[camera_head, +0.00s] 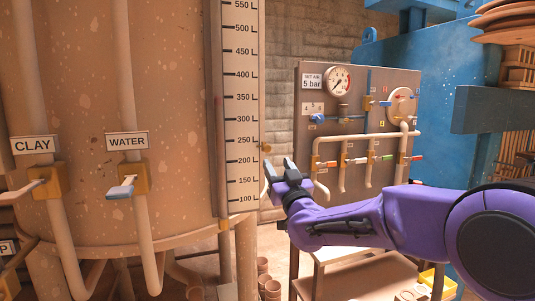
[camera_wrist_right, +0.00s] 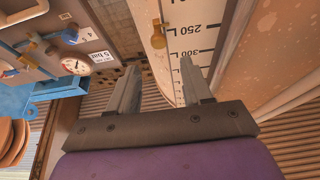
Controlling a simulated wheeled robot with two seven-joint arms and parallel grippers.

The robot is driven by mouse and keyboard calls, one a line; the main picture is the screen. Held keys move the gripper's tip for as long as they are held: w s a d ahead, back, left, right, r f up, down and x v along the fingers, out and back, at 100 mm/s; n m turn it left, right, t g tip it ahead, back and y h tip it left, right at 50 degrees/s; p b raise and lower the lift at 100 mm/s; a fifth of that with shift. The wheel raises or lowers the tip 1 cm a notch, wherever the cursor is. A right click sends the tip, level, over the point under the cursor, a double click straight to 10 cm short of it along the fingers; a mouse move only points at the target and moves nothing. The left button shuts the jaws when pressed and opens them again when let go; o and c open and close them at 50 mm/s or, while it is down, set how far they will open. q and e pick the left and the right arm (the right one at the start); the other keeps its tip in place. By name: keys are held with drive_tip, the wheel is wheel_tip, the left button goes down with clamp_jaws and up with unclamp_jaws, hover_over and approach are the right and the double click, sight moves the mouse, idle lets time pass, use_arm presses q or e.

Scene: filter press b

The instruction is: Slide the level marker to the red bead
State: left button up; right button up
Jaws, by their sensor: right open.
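The tall white level scale (camera_head: 241,115) stands upright on the side of the tan tank. A small brass knob (camera_head: 266,148), which looks like the level marker, sits at the scale's right edge between 200 and 250. It also shows in the right wrist view (camera_wrist_right: 158,41), ahead of the fingertips. My right gripper (camera_head: 279,167) is open and empty, just below and right of the knob, apart from it. In the right wrist view its two fingers (camera_wrist_right: 160,66) point towards the scale. A thin reddish tube (camera_head: 218,150) runs left of the scale; I cannot make out a red bead.
The gauge panel (camera_head: 350,110) with pipes and coloured valve handles stands behind my right arm. The CLAY valve (camera_head: 46,183) and WATER valve (camera_head: 134,178) are on the tank at left. A low table (camera_head: 365,270) stands below my arm.

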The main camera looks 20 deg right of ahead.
sight(268, 149)
drive_tip(key=p+x, duration=0.3)
drive_tip(key=x, duration=0.5)
drive_tip(key=shift+w+p, duration=0.35)
drive_tip(key=shift+w, duration=0.05)
drive_tip(key=shift+w+r, duration=0.15)
drive_tip(key=shift+w, duration=0.4)
drive_tip(key=shift+c, duration=0.3)
